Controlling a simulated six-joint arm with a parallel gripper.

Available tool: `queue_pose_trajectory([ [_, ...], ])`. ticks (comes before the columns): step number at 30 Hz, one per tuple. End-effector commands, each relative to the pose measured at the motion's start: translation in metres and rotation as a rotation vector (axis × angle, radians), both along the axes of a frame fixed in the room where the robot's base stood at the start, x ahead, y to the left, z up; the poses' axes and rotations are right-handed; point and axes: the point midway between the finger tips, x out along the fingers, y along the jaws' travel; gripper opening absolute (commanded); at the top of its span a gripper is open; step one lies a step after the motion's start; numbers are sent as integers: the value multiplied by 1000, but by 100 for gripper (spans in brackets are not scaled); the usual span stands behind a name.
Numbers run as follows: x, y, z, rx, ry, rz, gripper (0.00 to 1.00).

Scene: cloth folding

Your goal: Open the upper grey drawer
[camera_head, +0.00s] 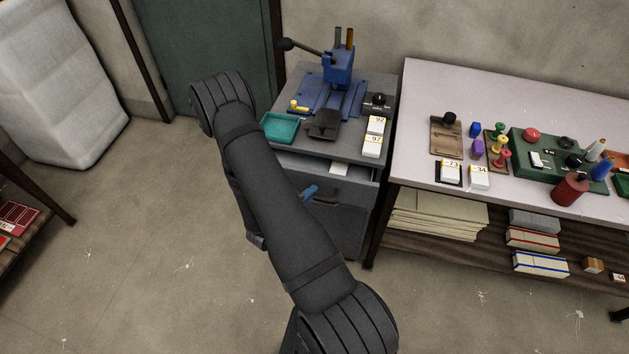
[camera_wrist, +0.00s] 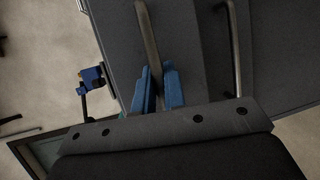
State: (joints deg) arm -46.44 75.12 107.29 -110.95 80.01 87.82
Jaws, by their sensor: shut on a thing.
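The upper grey drawer (camera_head: 350,180) is part of the grey cabinet below the blue press. It stands partly open, and a white item (camera_head: 340,169) shows inside it. My gripper (camera_head: 309,194) is at the drawer's front, mostly hidden behind my arm in the head view. In the wrist view, the blue fingers of my gripper (camera_wrist: 158,92) are on either side of a metal bar handle (camera_wrist: 147,35) and shut on it. A second bar handle (camera_wrist: 234,45) runs parallel to it, apart from the fingers.
On the cabinet top are a blue press (camera_head: 338,75), a teal tray (camera_head: 280,127) and white number cards (camera_head: 373,136). A white-topped table (camera_head: 420,90) with small parts stands close on the right. The floor (camera_head: 150,230) left of the cabinet is clear.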

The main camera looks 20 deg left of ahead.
Motion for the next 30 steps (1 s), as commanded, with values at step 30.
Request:
queue_pose_trajectory([
  [30,-65,0,0,1,0,3,19],
])
